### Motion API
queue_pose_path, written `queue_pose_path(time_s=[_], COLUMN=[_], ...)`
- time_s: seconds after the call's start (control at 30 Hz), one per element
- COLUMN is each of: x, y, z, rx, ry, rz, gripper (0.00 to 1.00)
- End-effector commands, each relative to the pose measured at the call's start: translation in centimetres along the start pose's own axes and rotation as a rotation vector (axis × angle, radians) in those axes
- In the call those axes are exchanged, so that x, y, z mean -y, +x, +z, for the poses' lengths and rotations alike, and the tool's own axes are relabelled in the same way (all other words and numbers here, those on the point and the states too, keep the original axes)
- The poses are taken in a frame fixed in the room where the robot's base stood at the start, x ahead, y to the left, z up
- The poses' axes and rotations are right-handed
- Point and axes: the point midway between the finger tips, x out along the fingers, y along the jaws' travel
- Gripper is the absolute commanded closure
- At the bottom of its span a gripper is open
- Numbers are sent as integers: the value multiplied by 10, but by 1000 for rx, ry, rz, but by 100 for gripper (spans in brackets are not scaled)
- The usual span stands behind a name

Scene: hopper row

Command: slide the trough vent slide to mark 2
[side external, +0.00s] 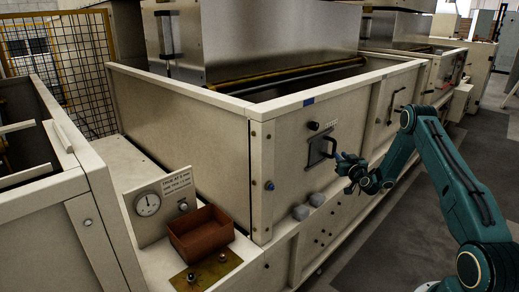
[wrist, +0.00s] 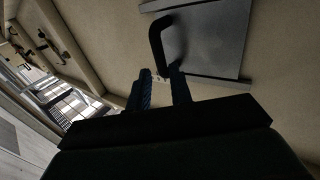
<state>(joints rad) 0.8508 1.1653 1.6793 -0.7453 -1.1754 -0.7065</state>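The vent slide (side external: 319,149) is a grey plate with a black bent handle on the front panel of the cream trough. In the wrist view the plate (wrist: 208,40) fills the upper right, and its handle (wrist: 157,40) reaches down toward my fingers. My gripper (side external: 341,157) is at the handle's lower right in the side view. In the wrist view my gripper (wrist: 162,76) has its fingers apart, with the near end of the handle at the gap between the tips. I cannot tell whether they touch it. Small markings (side external: 331,124) sit above the slide, too small to read.
A black knob (side external: 313,126) is just above the slide. A similar panel with a handle (side external: 397,112) is to the right. A rust-brown bin (side external: 201,236) and a dial gauge (side external: 147,204) stand at the lower left.

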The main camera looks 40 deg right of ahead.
Motion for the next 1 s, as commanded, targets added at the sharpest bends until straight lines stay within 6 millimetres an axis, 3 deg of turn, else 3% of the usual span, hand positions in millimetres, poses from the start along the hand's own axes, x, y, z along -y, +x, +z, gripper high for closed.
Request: queue_pose_path(time_s=[1.0], x=[1], y=[-57], z=[1], rx=[3], ry=[2], rz=[-1], gripper=[79])
